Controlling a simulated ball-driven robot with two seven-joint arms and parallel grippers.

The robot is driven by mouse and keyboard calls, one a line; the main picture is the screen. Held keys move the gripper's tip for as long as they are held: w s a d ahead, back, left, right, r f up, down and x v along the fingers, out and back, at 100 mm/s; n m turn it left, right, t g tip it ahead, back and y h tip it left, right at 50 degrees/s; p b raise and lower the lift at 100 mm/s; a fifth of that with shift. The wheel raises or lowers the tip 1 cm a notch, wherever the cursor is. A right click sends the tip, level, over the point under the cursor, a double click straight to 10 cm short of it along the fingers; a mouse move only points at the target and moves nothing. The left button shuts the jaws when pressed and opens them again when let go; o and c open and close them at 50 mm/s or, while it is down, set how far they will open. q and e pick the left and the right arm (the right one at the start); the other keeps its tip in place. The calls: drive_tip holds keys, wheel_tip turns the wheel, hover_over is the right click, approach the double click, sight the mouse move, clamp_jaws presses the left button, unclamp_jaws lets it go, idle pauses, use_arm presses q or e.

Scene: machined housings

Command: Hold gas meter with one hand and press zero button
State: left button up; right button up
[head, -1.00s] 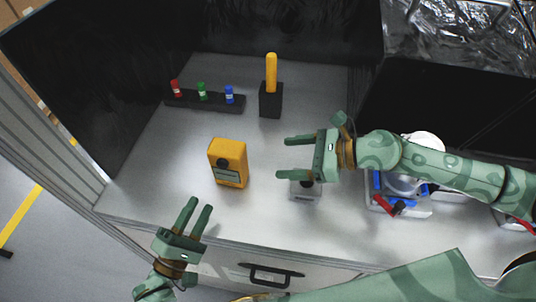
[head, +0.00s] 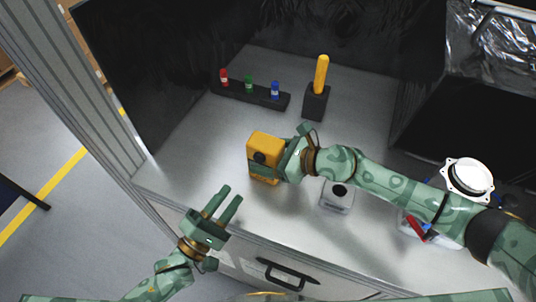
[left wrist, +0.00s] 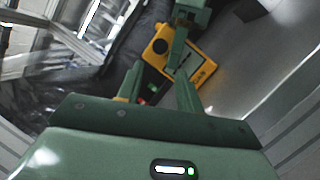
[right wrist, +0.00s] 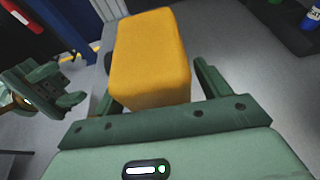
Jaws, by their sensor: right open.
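The gas meter is a yellow box (head: 266,142) standing on the grey bench, with a dark round spot on its front face. My right gripper (head: 264,160) reaches in from the right with its fingers open on either side of the meter; one finger crosses the front face and covers its lower part. In the right wrist view the meter (right wrist: 150,60) stands between the fingers, and the contact is not clear. My left gripper (head: 231,194) is open and empty, in front of and below the meter. The left wrist view also shows the meter (left wrist: 200,76) beyond the fingers.
A black rack (head: 250,96) with red, green and blue vials is behind. A black holder (head: 315,103) with a yellow stick stands to its right. A small grey box (head: 337,197) lies right of the meter. A drawer handle (head: 280,273) sits on the bench front.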

drive_tip(key=shift+a, duration=0.1)
drive_tip(key=c, duration=1.2)
use_arm(q)
drive_tip(key=c, duration=0.3)
use_arm(e)
drive_tip(key=shift+c, duration=0.2)
use_arm(q)
drive_tip(key=s, duration=0.2)
drive_tip(key=shift+s+a+f+n, duration=0.25)
drive_tip(key=shift+s+a+n, duration=0.05)
drive_tip(key=shift+s+n, duration=0.1)
clamp_jaws()
use_arm(e)
drive_tip(key=shift+f, duration=0.1)
use_arm(q)
drive_tip(key=s+r+n+y, duration=0.1)
drive_tip(key=n, duration=0.4)
drive_tip(key=s+r+n+y, duration=0.1)
drive_tip(key=n+y, duration=0.1)
drive_tip(key=n, duration=0.3)
drive_tip(key=s+r+n+y, duration=0.1)
drive_tip(key=r+n, duration=0.1)
drive_tip(key=n, duration=0.3)
drive_tip(key=shift+s+a+g+y, duration=0.2)
drive_tip(key=shift+g+y, duration=0.2)
